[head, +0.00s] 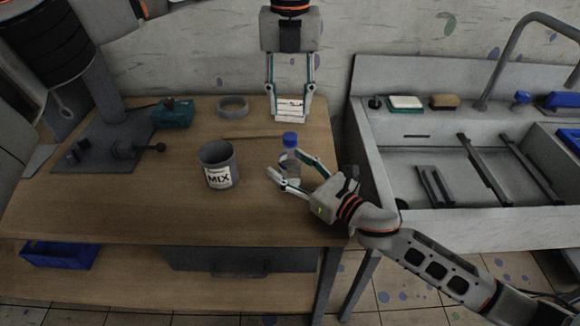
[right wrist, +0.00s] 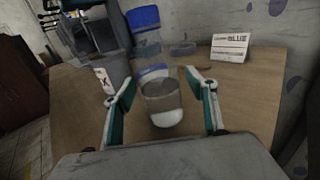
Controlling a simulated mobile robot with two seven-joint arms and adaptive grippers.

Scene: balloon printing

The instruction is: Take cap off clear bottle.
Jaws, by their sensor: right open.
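The clear bottle (head: 291,168) stands upright on the wooden table, its blue cap (head: 290,139) on top. In the right wrist view the see-through bottle (right wrist: 160,100) stands between the fingers, with the blue cap (right wrist: 144,18) at the top and something white at its base. My right gripper (head: 287,163) is open, with one finger on each side of the bottle; I cannot tell whether either finger touches it. My left gripper (head: 289,118) points down beyond the bottle, its fingers apart and framing a white card in the head view; it looks empty.
A grey MIX cup (head: 218,166) stands left of the bottle. The white card (right wrist: 230,47), reading BLUE, stands behind. A grey ring (head: 233,106), a thin stick (head: 253,138) and a teal device (head: 174,113) lie farther back. The sink (head: 440,165) is at right.

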